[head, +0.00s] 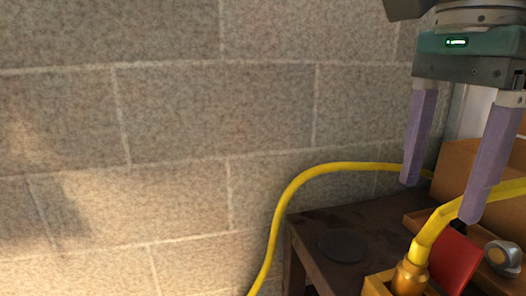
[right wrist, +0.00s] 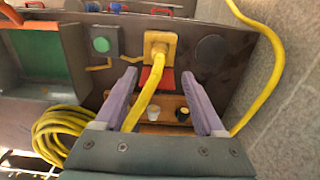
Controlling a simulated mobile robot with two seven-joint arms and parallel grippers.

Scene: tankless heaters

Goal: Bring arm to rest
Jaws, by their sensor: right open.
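My right gripper (head: 440,202) is at the upper right in the head view, with its two purple fingers pointing down and spread apart. In the right wrist view its fingers (right wrist: 159,78) are also wide apart, with nothing clamped between them. A yellow hose (right wrist: 143,104) runs through the picture between the fingers. It looks joined to a yellow square fitting (right wrist: 160,47) beyond the fingertips. In the head view the hose (head: 440,222) bends down to a brass-coloured end (head: 410,277) below the gripper. My left gripper is not in view.
A dark bench or panel (head: 345,222) with a round dark disc (head: 343,246) stands at lower right. A red part (head: 456,262) lies close below the fingers. A block wall (head: 170,120) fills the left. A coiled yellow hose (right wrist: 62,133) and green button (right wrist: 101,44) show in the wrist view.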

